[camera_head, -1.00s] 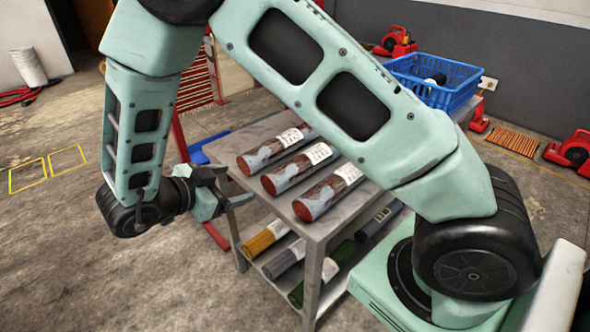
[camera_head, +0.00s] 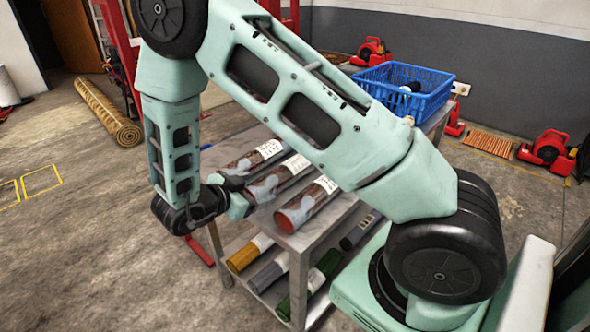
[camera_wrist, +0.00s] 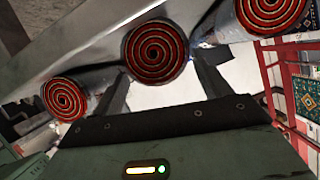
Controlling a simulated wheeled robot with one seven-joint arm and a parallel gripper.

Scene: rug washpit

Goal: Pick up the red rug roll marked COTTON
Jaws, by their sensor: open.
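Three rug rolls lie side by side on the top of a grey metal cart (camera_head: 222,151): a far roll (camera_head: 252,159), a middle roll (camera_head: 279,179) and a near roll (camera_head: 308,204). Each has a white label and a greyish wrap; the print is too small to read, so I cannot tell which is marked COTTON. In the wrist view their ends are red and black spirals, with the middle roll (camera_wrist: 156,52) centred ahead between my fingers. My gripper (camera_head: 250,196) is open and empty at the cart's edge, close to the middle roll's end.
The lower shelf holds a yellow roll (camera_head: 250,251), a grey roll (camera_head: 268,272), a green roll (camera_head: 318,275) and a dark roll. A blue basket (camera_head: 405,92) stands at the cart's far end. A large tan rug roll (camera_head: 108,112) lies on the floor at left.

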